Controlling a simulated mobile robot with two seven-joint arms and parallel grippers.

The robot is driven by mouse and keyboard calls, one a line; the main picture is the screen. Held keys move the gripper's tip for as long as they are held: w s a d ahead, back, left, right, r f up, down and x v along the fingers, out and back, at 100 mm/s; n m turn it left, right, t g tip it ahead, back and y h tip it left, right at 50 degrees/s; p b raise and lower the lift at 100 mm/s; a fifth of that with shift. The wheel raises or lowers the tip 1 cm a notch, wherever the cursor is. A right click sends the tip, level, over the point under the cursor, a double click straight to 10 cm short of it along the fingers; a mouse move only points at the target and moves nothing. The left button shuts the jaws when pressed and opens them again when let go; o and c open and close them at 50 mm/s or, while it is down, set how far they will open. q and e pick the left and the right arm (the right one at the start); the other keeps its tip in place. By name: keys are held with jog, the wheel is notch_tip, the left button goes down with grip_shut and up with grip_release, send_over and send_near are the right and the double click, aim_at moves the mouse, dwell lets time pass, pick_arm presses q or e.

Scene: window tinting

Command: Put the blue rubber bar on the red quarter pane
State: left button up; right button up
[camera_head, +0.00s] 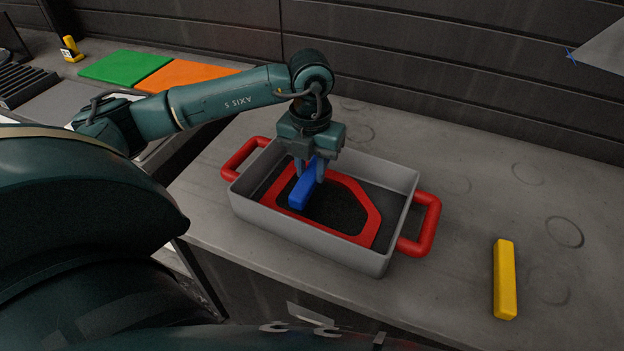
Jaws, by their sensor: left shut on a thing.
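The blue rubber bar (300,194) is held between the fingers of my left gripper (311,170), which is shut on it. The gripper points down into a grey tray. The red quarter pane (367,231) shows as a red frame with a dark middle, lying in the tray. The bar is over the left part of the red frame and covers some of it. I cannot tell whether the bar touches the pane. My right gripper is not in view.
The grey tray (318,234) has red handles at both ends and stands on a grey bench (460,180). A yellow bar (504,279) lies right of it. Green (125,66) and orange (188,75) sheets lie at the back left. A small yellow item (71,49) stands beyond them.

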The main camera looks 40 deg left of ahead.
aim_at(311, 172)
pick_arm(q)
jog(key=shift+f, duration=1.8)
jog(key=shift+f, duration=0.15)
jog(key=o, duration=1)
notch_tip(311, 172, up, 12)
jog(key=shift+r+b, duration=0.2)
jog(key=shift+b, duration=0.2)
jog(key=shift+s+f, duration=0.1)
